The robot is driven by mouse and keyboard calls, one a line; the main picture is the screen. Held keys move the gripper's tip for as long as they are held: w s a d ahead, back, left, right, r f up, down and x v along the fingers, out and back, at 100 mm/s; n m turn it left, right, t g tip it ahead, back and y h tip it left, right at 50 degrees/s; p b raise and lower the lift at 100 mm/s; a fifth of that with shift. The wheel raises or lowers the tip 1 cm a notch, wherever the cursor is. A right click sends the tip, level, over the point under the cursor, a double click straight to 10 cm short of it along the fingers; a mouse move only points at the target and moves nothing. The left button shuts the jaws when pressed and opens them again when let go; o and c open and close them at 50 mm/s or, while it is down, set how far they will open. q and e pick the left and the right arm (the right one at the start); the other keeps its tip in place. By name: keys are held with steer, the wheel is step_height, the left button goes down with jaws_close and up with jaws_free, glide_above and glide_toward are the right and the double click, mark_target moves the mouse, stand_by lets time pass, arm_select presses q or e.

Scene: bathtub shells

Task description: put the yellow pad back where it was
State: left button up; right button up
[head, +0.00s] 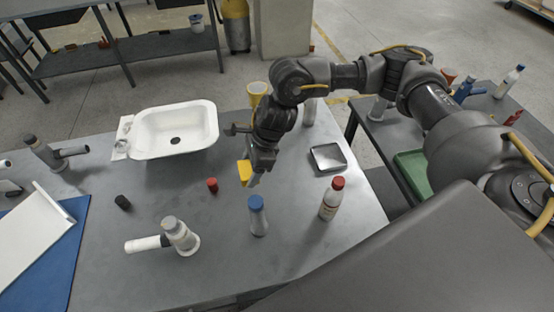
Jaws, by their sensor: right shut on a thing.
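The yellow pad (243,172) is in my right gripper (251,178), held over the middle of the grey table. My right gripper is shut on it and points down, to the right of the white bathtub shell (208,143). The jaws partly hide the pad, and I cannot tell how far it is above the table top. My left gripper is not in view.
Near the gripper stand a blue-capped bottle (258,217), a red-capped bottle (330,201), a small red cap (212,185) and a metal tray (341,168). A yellow cup (256,90) is behind my arm.

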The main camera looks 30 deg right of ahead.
steer(key=shift+a+r, duration=0.1)
steer(key=shift+r, duration=0.05)
steer(key=shift+w, duration=0.15)
steer(key=w+d+f+p, duration=0.4)
steer(key=d, duration=0.5)
steer(key=p, duration=0.2)
glide_above(275, 169)
steer(key=f, duration=0.5)
steer(key=shift+s+d+f, duration=0.1)
steer(key=shift+s+d, duration=0.2)
steer(key=shift+d, duration=0.05)
steer(key=shift+w+d+f, duration=0.1)
steer(key=shift+d+f, duration=0.2)
steer(key=shift+f, duration=0.05)
step_height(275, 169, down, 3)
steer(key=shift+f, duration=0.1)
